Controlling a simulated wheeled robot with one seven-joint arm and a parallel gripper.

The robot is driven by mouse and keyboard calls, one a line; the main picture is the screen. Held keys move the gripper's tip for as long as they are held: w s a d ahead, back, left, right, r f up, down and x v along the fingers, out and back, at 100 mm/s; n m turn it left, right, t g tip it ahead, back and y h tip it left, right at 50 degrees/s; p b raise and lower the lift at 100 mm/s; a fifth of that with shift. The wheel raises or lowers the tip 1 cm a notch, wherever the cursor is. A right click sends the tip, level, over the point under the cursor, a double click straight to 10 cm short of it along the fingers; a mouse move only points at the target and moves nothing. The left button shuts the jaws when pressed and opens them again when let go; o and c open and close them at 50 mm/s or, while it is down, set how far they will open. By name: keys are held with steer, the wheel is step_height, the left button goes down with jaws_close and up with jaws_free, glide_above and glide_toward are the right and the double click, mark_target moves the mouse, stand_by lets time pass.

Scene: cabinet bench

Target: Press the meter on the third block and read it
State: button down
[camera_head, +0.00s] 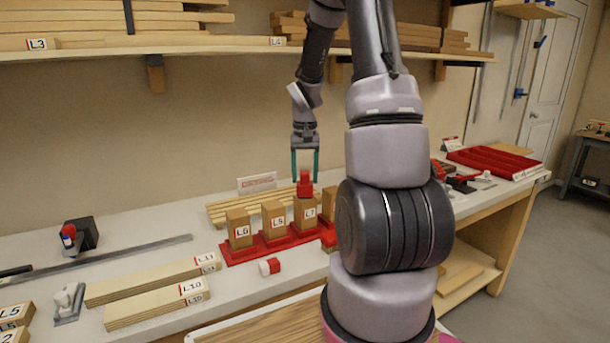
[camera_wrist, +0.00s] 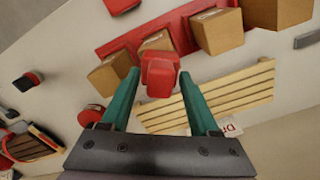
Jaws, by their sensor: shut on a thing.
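My gripper (camera_head: 305,178) points down with its two green fingers on either side of a red meter (camera_head: 304,187). The meter also shows between the fingertips in the wrist view (camera_wrist: 160,75). In the head view it stands at the top of the third wooden block (camera_head: 305,213), labelled L7; whether its foot touches the wood cannot be told. The first block (camera_head: 239,229) and second block (camera_head: 273,222) stand to the left on a red tray (camera_head: 238,255). Another block at the right is partly hidden by my arm. No meter reading is legible.
A slatted wooden rack (camera_head: 222,213) and a white sign (camera_head: 257,183) are behind the blocks. A red-and-white cylinder (camera_head: 270,266) lies in front. Labelled boards (camera_head: 150,282) lie at the left. A shelf (camera_head: 200,48) with planks hangs above. My arm hides part of the bench.

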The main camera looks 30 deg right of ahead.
steer(key=shift+r, duration=3.45)
steer(key=shift+s, duration=0.1)
